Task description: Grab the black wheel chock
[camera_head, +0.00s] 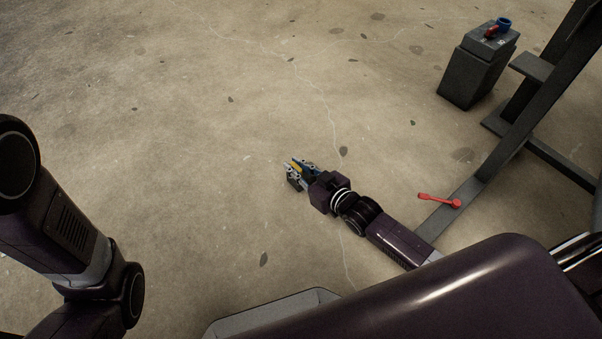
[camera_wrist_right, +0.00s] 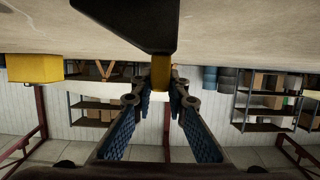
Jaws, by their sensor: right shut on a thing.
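My right gripper (camera_head: 298,170) is low near the floor in the middle of the head view. In the right wrist view its fingers (camera_wrist_right: 160,98) are closed on a narrow yellow part. This joins a black wedge-like body, which I take as the black wheel chock (camera_wrist_right: 130,20), running off the top edge of that view. In the head view a yellow strip shows between the fingers; the black body cannot be clearly told from the dark gripper. My left arm comes in at the left of the head view, but its gripper is out of frame.
A dark steel frame (camera_head: 520,135) stands at the right. A red tool (camera_head: 440,201) lies by the frame. Open concrete floor fills the middle and left. Shelves and a yellow box (camera_wrist_right: 33,69) are distant.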

